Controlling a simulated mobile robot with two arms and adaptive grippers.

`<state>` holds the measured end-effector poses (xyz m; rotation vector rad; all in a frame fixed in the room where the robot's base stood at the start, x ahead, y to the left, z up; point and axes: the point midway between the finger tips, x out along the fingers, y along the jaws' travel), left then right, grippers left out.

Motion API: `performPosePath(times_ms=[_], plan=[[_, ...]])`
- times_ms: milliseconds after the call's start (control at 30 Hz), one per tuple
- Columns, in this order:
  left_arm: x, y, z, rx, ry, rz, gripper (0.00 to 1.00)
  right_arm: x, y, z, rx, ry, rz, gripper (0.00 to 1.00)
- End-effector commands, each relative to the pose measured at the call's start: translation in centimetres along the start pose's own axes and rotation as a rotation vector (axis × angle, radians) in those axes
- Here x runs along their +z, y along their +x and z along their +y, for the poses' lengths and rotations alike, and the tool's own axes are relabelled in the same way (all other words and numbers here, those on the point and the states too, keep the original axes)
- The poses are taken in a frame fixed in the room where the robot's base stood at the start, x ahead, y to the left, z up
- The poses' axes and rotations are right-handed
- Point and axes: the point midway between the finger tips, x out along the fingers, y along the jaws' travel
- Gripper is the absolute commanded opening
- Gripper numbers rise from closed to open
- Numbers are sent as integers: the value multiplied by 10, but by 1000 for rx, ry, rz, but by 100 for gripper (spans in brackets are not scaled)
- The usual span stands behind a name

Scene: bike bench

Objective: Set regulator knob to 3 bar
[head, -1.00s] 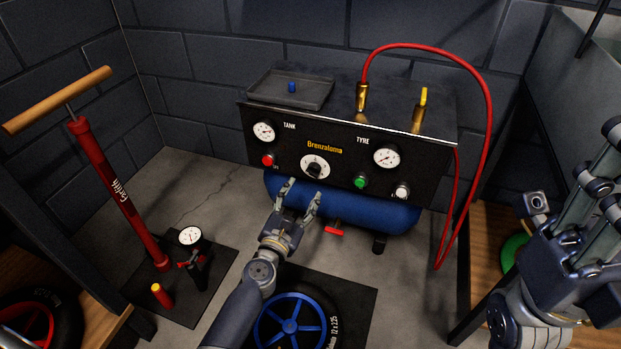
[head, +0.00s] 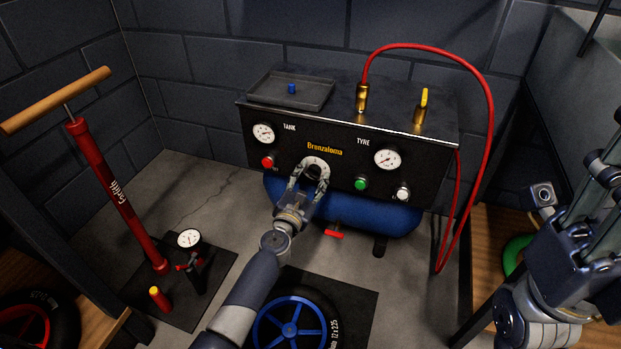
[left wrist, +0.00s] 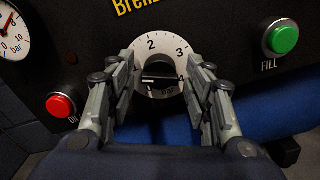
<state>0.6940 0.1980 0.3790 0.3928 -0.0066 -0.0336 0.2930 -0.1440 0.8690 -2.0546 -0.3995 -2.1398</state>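The regulator knob (left wrist: 160,74) is black and sits on a pale round dial (left wrist: 151,46) with the numbers 2, 3 and 4 readable in the left wrist view. My left gripper (head: 311,172) is at the dial on the compressor front. In the left wrist view its fingers (left wrist: 160,86) stand apart on both sides of the knob; whether they touch it I cannot tell. My right gripper (head: 598,168) is at the right edge of the head view, partly cut off, away from the panel.
The compressor panel (head: 335,177) also carries a red button (head: 267,162), a green FILL button (head: 361,184), a white button (head: 403,194), a tank gauge (head: 263,133) and a tyre gauge (head: 387,159). A red hose (head: 489,130) loops at the right. A wheel (head: 291,326) lies below.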

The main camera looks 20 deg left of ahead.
Motion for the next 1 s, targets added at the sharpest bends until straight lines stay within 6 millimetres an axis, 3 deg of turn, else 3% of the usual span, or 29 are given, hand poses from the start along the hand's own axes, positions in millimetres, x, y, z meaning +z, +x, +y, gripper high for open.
performPosePath(times_ms=[33,133,567,1000], plan=[[0,0,0,0,0,0,29,0,0,0,0,0,1,40],[0,0,0,0,0,0,7,0,0,0,1,0,2,40],[0,0,0,0,55,0,7,-1,2,1,4,0,8,40],[0,0,0,-2,396,1,7,0,2,2,9,1,-2,40]])
